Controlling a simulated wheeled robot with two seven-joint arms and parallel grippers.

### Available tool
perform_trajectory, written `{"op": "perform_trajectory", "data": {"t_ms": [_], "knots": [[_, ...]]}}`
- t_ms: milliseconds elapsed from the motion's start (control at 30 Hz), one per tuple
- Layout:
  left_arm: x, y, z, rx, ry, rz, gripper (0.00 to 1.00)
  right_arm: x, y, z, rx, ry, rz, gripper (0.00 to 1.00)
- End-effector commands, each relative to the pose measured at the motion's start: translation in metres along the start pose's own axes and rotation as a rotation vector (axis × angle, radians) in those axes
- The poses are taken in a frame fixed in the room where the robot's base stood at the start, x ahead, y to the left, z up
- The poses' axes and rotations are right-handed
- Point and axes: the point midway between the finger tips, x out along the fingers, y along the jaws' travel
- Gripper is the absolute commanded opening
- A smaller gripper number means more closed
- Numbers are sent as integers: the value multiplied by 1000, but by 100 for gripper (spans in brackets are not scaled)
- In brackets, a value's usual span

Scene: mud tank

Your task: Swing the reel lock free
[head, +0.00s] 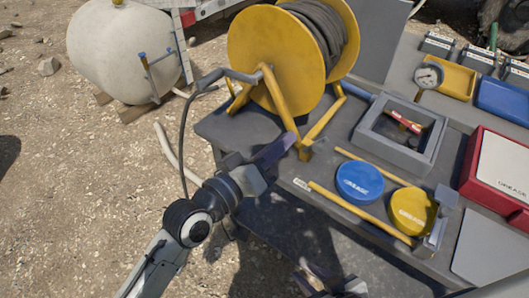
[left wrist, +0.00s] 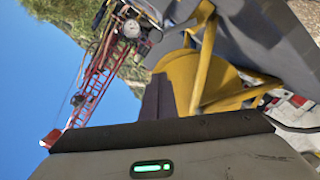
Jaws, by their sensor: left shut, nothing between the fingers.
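The yellow hose reel (head: 283,62), wound with dark hose, stands on an A-shaped yellow frame at the back left of the bench. A small grey piece (head: 316,147) sits at the frame's near foot; I cannot tell whether it is the reel lock. My left gripper (head: 287,146) is shut and empty beside that foot, its tips close to the grey piece; contact is unclear. In the left wrist view its dark fingers (left wrist: 158,98) lie in front of the yellow frame (left wrist: 204,60). Part of my right gripper (head: 325,284) shows at the bottom edge; its jaws are unclear.
The grey bench (head: 235,125) holds a grey open box (head: 372,140), blue lid (head: 360,183), yellow lid (head: 412,211), yellow bars (head: 350,210), a gauge (head: 428,76) and a red case (head: 478,170).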

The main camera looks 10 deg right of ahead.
Motion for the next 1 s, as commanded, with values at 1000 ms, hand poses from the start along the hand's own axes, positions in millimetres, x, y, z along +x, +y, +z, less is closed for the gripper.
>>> {"op": "perform_trajectory", "data": {"t_ms": [1000], "knots": [[-64,-1,1,0,3,-4,0,4,0,6,0,-5,0,31]]}}
